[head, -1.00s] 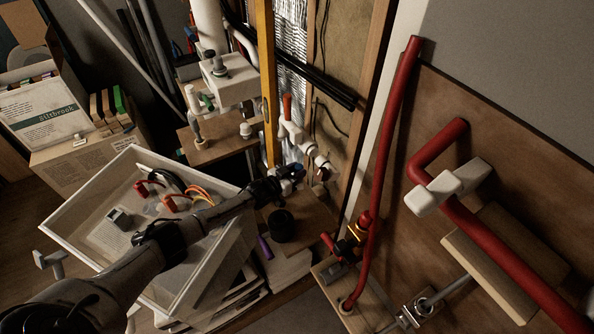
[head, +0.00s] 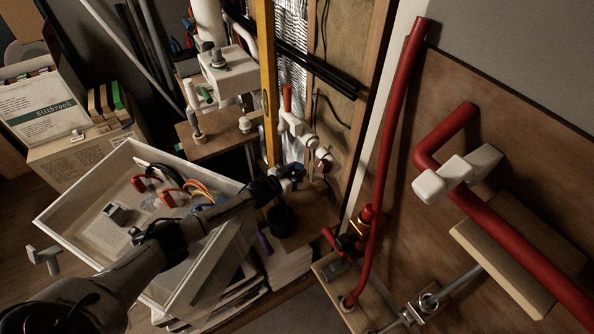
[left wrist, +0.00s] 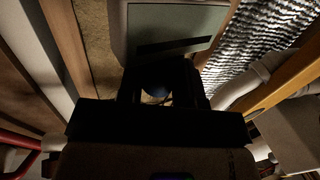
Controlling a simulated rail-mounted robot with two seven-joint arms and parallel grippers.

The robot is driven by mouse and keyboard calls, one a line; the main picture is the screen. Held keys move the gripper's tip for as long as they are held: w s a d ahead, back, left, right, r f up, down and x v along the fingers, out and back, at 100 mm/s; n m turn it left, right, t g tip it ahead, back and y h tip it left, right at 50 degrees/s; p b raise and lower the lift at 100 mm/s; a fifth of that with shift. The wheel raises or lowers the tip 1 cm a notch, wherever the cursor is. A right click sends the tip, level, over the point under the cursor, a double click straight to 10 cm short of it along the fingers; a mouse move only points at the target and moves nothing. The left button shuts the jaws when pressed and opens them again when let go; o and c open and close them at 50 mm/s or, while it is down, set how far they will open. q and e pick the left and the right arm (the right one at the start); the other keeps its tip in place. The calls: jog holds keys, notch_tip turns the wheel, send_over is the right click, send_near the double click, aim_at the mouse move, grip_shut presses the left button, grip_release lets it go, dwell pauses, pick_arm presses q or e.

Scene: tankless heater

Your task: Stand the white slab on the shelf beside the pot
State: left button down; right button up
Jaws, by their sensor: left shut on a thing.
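My left gripper (head: 290,172) is above a small wooden shelf (head: 318,218), beside the stud wall. Its jaws are closed. In the left wrist view, a pale grey-white slab (left wrist: 148,22) with a dark band across its face shows just beyond the left fingers (left wrist: 160,85), and it appears to be held by them. In the head view I cannot make out the slab clearly at the gripper. A short, dark round pot (head: 281,221) stands on the shelf, below and slightly left of the gripper. My right gripper is not in view.
A white bin (head: 75,192) with cables lies under my left arm. A yellow upright bar (head: 266,85) and white pipe fittings (head: 297,128) stand close behind the gripper. Red pipes (head: 386,150) run to the right. Bare shelf shows right of the pot.

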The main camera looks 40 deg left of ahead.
pick_arm(q)
jog(key=shift+f+b, duration=0.4)
jog(key=shift+f, duration=0.05)
dwell(0.5)
jog(key=c, duration=0.7)
grip_release()
jog(key=shift+r, duration=0.1)
jog(key=shift+r, duration=0.4)
notch_tip(320, 180, up, 3)
jog(key=shift+f+p, duration=0.2)
jog(key=shift+p, duration=0.4)
jog(key=d+r, duration=0.1)
jog(key=d+r+p, duration=0.1)
jog(key=shift+d+r, duration=0.2)
jog(key=shift+d, duration=0.1)
jog(key=d+r, duration=0.1)
jog(key=d, duration=0.2)
jog(key=d+r, duration=0.2)
jog(key=d, duration=0.1)
jog(key=d+r+p, duration=0.1)
jog(key=d+r, duration=0.1)
jog(key=d, duration=0.1)
jog(key=shift+w, duration=0.25)
